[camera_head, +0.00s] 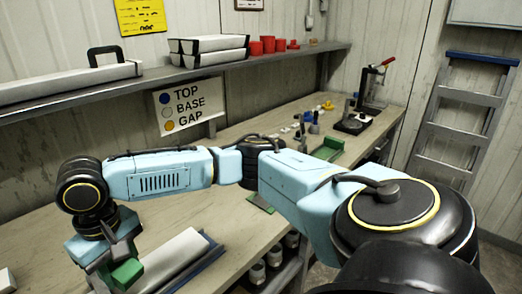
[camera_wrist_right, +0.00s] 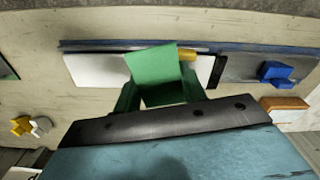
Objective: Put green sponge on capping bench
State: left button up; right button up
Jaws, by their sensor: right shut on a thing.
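The green sponge (camera_head: 128,272) is a green block at the lower left of the head view. My right gripper (camera_head: 112,262) is shut on it and holds it over the wooden bench (camera_head: 62,240), beside a white core liner (camera_head: 180,258). In the right wrist view the sponge (camera_wrist_right: 155,72) sits between the fingers, in front of a white liner (camera_wrist_right: 95,68). Whether it touches anything below cannot be told. My left gripper does not show.
A shelf (camera_head: 210,72) above the bench carries white boxes and red cups. A press-like tool (camera_head: 365,105) stands at the far right end, with small coloured parts near it. A ladder (camera_head: 462,125) leans at the right. Blue and yellow pieces lie about in the wrist view.

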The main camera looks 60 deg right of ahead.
aim_at(233, 226)
jog(key=u, duration=1.6)
jog(key=k, duration=1.1)
jog(key=z, duration=1.6)
jog(key=i, duration=0.5)
